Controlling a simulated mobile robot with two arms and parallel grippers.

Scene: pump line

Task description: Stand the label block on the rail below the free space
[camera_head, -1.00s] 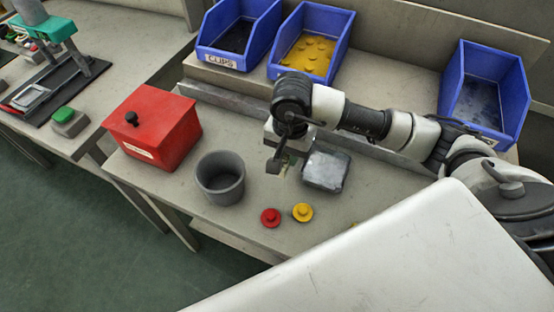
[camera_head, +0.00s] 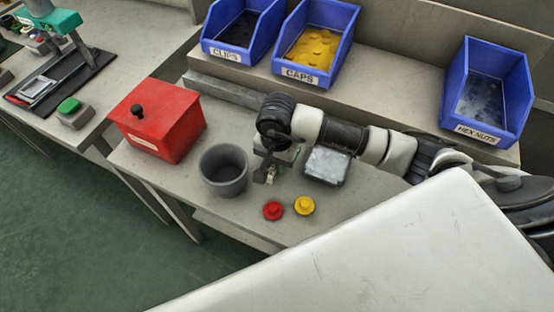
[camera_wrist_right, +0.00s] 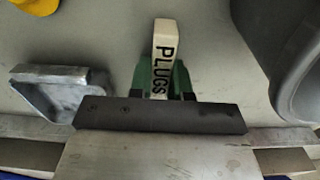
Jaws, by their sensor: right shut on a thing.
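My right gripper (camera_head: 268,172) is low over the bench between the grey cup and a metal tray. In the right wrist view the right gripper (camera_wrist_right: 163,82) is shut on a white label block (camera_wrist_right: 164,52) marked PLUGS, with green on both sides of it. In the head view the block is mostly hidden by the gripper. The grey rail (camera_head: 232,91) runs along the foot of the bin shelf, partly behind my right arm. The free space (camera_head: 402,82) on the shelf lies between the CAPS bin (camera_head: 316,45) and the HEX NUTS bin (camera_head: 487,92). My left gripper is not in view.
The grey cup (camera_head: 224,172) stands left of the gripper, the metal tray (camera_head: 327,166) right of it. A red box (camera_head: 158,122) is farther left. Red (camera_head: 272,210) and yellow (camera_head: 304,205) knobs lie near the front edge. A CLIPS bin (camera_head: 240,28) stands beside the CAPS bin.

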